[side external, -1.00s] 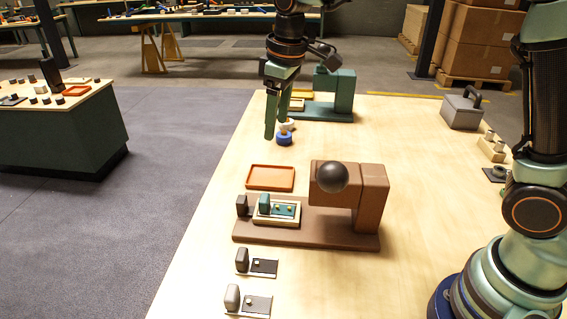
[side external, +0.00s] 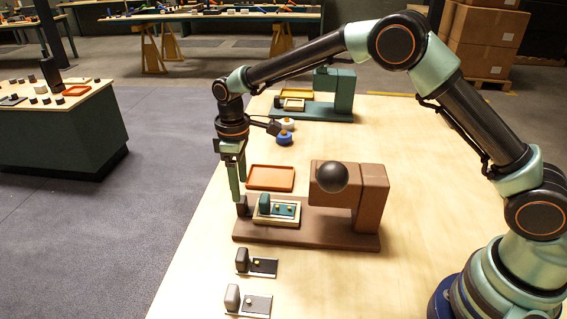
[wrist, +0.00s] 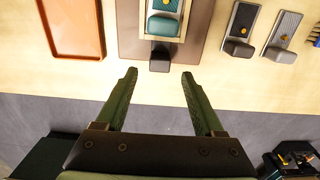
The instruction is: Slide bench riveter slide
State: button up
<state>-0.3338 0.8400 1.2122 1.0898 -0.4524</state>
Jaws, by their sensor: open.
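A brown bench machine with a black ball on its head (side external: 332,177) stands on a brown base (side external: 335,238), and I take it for the riveter. A cream-rimmed slide (side external: 270,223) sits on that base, carrying a green plate with a rounded green block (side external: 264,204). A dark upright block (side external: 242,207) stands at the base's left end, just outside the slide. My gripper (side external: 238,198) is open over this end. In the wrist view the dark block (wrist: 160,61) lies just past the fingertips (wrist: 159,75), centred between them; contact cannot be told.
An orange tray (side external: 270,177) lies behind the base. Two small plates with upright grips (side external: 263,267) (side external: 255,304) lie in front. A blue knob (side external: 284,138) and a green machine (side external: 335,95) stand farther back. The bench edge runs close on the left.

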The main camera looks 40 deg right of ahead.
notch_tip(320, 180, down, 6)
jog(key=shift+r, duration=0.15)
jog(key=shift+c, duration=0.3)
grip_shut()
dwell(1.3)
